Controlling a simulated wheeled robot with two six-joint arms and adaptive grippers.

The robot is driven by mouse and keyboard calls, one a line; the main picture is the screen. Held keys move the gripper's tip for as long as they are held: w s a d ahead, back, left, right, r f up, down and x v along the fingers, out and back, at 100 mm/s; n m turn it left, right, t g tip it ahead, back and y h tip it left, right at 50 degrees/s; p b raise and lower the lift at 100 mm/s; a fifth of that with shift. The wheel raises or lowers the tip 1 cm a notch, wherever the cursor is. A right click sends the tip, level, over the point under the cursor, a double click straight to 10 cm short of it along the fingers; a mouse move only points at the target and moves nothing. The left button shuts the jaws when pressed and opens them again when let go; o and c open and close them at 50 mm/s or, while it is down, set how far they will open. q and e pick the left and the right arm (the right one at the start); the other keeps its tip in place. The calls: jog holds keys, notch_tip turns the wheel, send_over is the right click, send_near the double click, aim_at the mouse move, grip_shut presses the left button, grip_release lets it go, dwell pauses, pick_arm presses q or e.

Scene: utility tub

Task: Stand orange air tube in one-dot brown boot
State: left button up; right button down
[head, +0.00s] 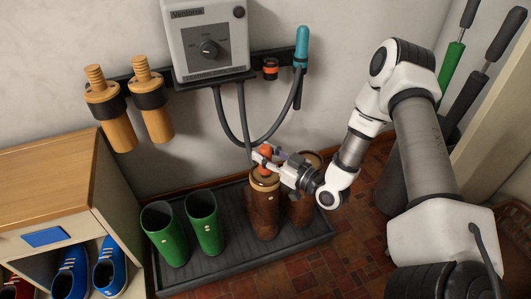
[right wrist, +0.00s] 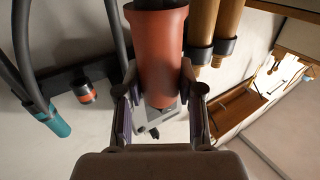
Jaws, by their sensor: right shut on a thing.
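My right gripper (head: 270,161) is shut on the orange air tube (head: 265,150), which also shows between the fingers in the right wrist view (right wrist: 160,45). In the head view the tube is at the mouth of the left brown boot (head: 264,212). I cannot tell whether its lower end is inside the boot. The other brown boot (head: 301,208) stands just to the right, partly hidden by my gripper. The dots on the brown boots are too small to read. My left gripper is not in view.
Two green boots (head: 205,222) stand left on the same dark tray (head: 228,258). A teal tube (head: 301,48) hangs on the wall rail beside an empty-looking orange-ringed holder (head: 270,68). Grey hoses run below the dryer box (head: 208,42). A shoe cabinet (head: 45,180) stands left.

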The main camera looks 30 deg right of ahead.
jog(key=c, duration=0.7)
grip_release()
jog(key=shift+o, duration=0.2)
jog(key=v, duration=0.6)
jog(key=shift+s+d, duration=0.2)
jog(key=shift+s, duration=0.55)
